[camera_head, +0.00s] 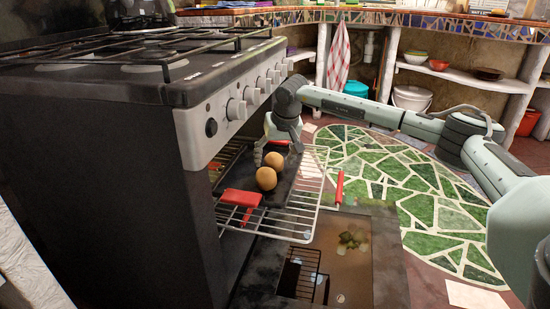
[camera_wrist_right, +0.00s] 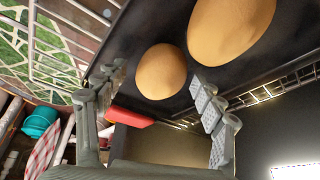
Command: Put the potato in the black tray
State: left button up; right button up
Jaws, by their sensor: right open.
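Two brown, rounded potatoes sit side by side on the black tray (camera_head: 284,190), which lies on the pulled-out wire oven rack. In the head view, one potato (camera_head: 274,160) is farther back and the other potato (camera_head: 266,178) is nearer. My right gripper (camera_head: 278,155) is open and empty just behind and above them, fingers pointing down. In the right wrist view, the smaller-looking potato (camera_wrist_right: 160,72) appears between the open fingertips (camera_wrist_right: 158,80), and the larger-looking potato (camera_wrist_right: 230,28) is beyond the right finger. The dark tray surface (camera_wrist_right: 135,38) lies behind both. My left gripper is out of view.
The stove (camera_head: 130,130) with its knobs rises directly left of the rack. The open oven door (camera_head: 345,260) lies below. A green mosaic floor (camera_head: 420,190) is clear at right.

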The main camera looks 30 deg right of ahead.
jog(key=p+v, duration=0.3)
jog(key=v, duration=0.9)
jog(key=shift+r, duration=0.2)
